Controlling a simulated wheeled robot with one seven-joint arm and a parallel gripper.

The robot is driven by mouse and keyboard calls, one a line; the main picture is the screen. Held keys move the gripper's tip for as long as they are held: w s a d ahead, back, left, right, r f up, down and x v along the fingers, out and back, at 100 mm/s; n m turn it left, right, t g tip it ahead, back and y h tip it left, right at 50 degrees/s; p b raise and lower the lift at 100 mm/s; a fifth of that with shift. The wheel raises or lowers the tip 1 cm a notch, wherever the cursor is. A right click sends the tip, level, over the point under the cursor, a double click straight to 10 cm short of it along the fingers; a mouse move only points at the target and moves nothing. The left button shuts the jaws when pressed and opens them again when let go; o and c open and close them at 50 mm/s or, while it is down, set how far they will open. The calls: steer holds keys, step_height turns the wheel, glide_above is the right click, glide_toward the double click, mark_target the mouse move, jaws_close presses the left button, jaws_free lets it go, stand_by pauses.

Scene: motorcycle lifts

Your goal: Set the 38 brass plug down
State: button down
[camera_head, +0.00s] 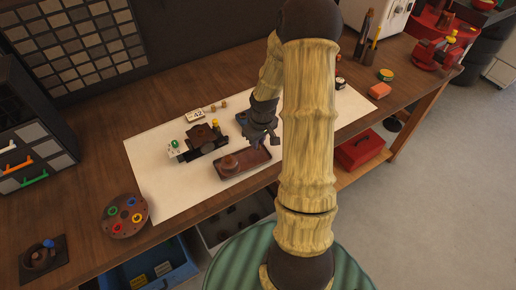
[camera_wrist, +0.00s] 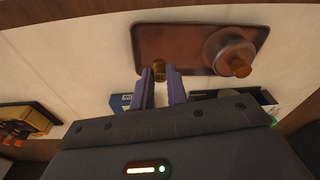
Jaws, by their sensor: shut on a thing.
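My gripper (camera_wrist: 161,74) is shut on a small brass plug (camera_wrist: 158,69), which shows between the two fingertips in the wrist view. The fingers partly cover the plug, and I cannot read a number on it. The plug appears against the near edge of a dark reddish-brown tray (camera_wrist: 185,65); I cannot tell whether it touches. In the head view my gripper (camera_head: 262,138) is just above the tray (camera_head: 256,167), at its far side, and the plug cannot be made out. A round brown piece with a knob (camera_wrist: 230,50) sits at one end of the tray.
A white mat (camera_head: 160,192) lies under the tray. A dark fixture (camera_head: 205,139), a card marked 42 (camera_head: 195,116) and small brass pieces (camera_head: 217,106) stand behind it. A blue-grey block (camera_head: 242,118) is near my gripper. A round palette (camera_head: 125,215) lies at left.

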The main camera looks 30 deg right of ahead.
steer(key=shift+f+p, duration=0.4)
steer(key=shift+f, duration=1.7)
steer(key=shift+f, duration=0.1)
steer(key=c, duration=1.4)
jaws_free()
steer(key=r, duration=0.4)
steer(key=s+r, duration=0.1)
steer(key=r, duration=0.3)
steer(key=r+b, duration=0.1)
steer(key=r, duration=0.3)
steer(key=shift+s+d+r, duration=0.1)
steer(key=shift+s+d, duration=0.05)
steer(key=shift+s, duration=0.05)
